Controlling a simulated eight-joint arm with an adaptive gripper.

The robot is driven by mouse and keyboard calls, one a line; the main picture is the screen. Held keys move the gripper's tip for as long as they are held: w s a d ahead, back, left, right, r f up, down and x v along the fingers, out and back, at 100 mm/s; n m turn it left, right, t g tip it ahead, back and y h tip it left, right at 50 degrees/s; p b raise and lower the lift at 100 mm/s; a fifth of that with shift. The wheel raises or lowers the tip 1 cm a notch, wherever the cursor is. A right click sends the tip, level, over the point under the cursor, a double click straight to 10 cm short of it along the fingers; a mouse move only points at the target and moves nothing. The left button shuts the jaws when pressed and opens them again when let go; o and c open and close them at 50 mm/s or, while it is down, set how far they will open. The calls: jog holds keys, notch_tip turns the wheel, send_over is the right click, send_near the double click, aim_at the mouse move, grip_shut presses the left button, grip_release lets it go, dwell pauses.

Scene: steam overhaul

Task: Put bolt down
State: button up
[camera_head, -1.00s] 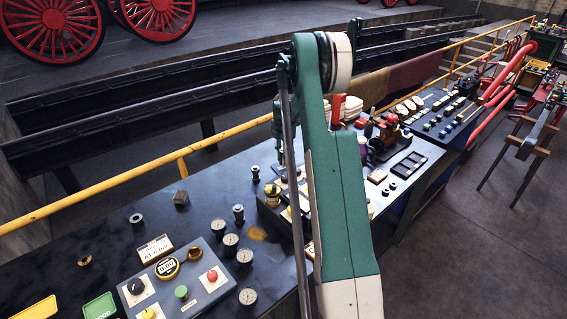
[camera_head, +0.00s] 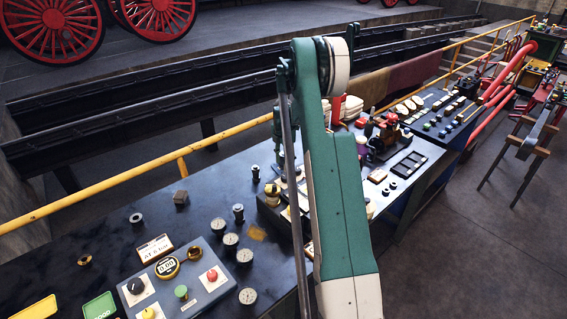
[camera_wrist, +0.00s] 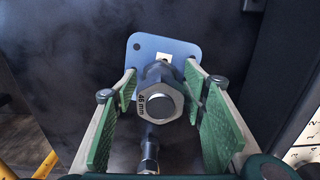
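In the wrist view a steel bolt (camera_wrist: 160,101) shows its hex head, marked 46 mm, toward the camera. It sits between the far ends of the green pads of my gripper (camera_wrist: 162,85), which appears shut on it. Past the bolt lies a blue plate (camera_wrist: 139,47) with rounded corners, a hole and a small pale label. A smaller-looking bolt (camera_wrist: 148,157) is below it. How far the held bolt is above the surface is unclear. In the head view my arm hides most of my gripper and the held bolt.
On the dark bench, upright bolts stand in the head view, one (camera_head: 238,213) near several round gauges (camera_head: 231,239). A control box (camera_head: 180,282) with knobs is at front. A yellow rail (camera_head: 130,179) runs behind. Bare bench lies at left.

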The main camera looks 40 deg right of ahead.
jog(key=shift+r, duration=0.1)
notch_tip(320, 180, up, 12)
jog(key=shift+r, duration=0.1)
dwell(0.8)
dwell(0.6)
